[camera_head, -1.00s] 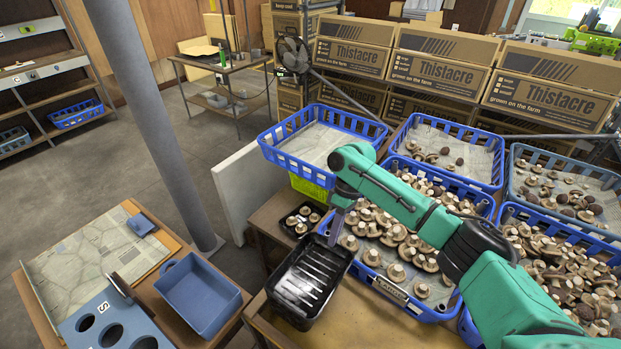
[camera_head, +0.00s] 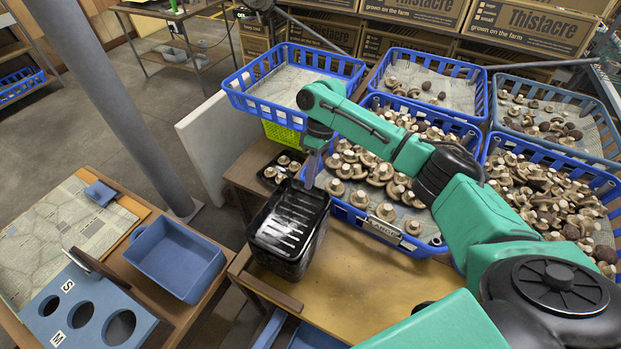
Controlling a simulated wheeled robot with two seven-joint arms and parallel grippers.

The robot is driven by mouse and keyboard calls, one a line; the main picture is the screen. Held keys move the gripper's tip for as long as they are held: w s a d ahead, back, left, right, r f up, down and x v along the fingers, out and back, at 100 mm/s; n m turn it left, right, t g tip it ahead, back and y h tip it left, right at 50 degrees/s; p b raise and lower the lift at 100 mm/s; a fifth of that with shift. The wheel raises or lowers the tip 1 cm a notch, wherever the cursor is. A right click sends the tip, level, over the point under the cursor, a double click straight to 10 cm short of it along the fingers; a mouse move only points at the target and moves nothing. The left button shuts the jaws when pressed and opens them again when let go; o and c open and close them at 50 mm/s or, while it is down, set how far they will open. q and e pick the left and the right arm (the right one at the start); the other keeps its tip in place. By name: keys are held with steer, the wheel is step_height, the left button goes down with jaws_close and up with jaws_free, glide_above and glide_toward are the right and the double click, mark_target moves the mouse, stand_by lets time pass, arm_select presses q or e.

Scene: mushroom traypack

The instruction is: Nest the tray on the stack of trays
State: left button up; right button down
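A black, shiny, ribbed tray (camera_head: 290,218) sits at the left end of the wooden table, beside the large mushroom crate. Its tall dark sides look like several nested trays, but I cannot make out the separate rims. My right gripper (camera_head: 309,178) points down at the tray's far rim, near its far right corner. Its fingers overlap the rim in the picture, and whether they are closed on it or just beside it is unclear. My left gripper is not in view.
A small black tray with mushrooms (camera_head: 280,170) stands just behind. A blue crate of mushrooms (camera_head: 348,214) is close on the right, and an empty-looking blue crate (camera_head: 242,104) is behind. A blue bin (camera_head: 160,281) stands at left. The table front (camera_head: 350,290) is clear.

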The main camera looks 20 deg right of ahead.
steer(key=shift+s+r, duration=0.1)
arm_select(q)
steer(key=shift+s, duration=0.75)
arm_select(e)
steer(key=c, duration=1)
jaws_free()
